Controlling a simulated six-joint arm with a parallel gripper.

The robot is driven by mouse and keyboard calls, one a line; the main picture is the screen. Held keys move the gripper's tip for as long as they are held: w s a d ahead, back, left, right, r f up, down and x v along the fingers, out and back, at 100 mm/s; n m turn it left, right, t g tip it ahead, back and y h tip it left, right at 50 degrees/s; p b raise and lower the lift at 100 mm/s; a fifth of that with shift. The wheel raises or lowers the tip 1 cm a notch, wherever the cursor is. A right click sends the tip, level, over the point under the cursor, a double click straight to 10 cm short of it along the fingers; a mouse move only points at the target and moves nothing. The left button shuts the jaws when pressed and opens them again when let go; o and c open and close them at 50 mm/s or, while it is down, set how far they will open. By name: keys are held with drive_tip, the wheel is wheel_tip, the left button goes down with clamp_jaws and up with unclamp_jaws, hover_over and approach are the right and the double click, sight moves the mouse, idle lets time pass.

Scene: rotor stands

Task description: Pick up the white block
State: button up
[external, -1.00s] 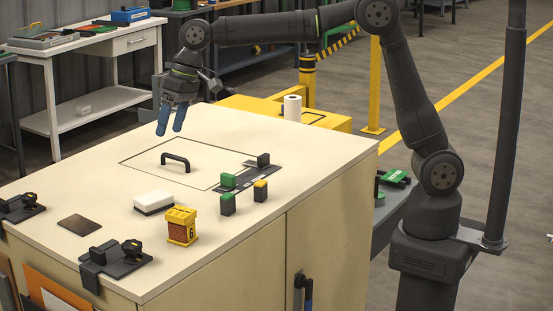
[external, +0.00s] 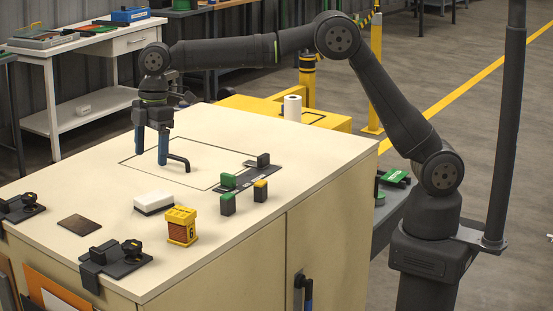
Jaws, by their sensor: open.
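The white block (external: 154,203) lies flat on the cream cabinet top, left of the yellow and brown block. My gripper (external: 150,158) points down with its two blue fingers apart and nothing between them. It is above the cabinet top, behind the white block in the picture and apart from it. The fingers partly cover the black handle (external: 183,161) on the top panel. How high the fingertips are above the surface is hard to tell.
A yellow and brown block (external: 182,226) stands close to the white block. Small green-topped (external: 228,204) and yellow-topped (external: 260,191) blocks stand to the right. Black clamps (external: 116,257) sit along the near left edge, beside a flat dark plate (external: 80,225). The surface between is clear.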

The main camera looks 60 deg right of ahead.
hover_over(154, 196)
drive_tip(key=f, duration=0.6)
drive_tip(key=shift+w, duration=0.3)
drive_tip(key=f, duration=0.4)
drive_tip(key=shift+s+d+f, duration=0.1)
drive_tip(key=shift+s+f, duration=0.1)
drive_tip(key=shift+s, duration=0.1)
drive_tip(key=shift+f, duration=0.45)
drive_tip(key=shift+f, duration=0.1)
drive_tip(key=c, duration=1.1)
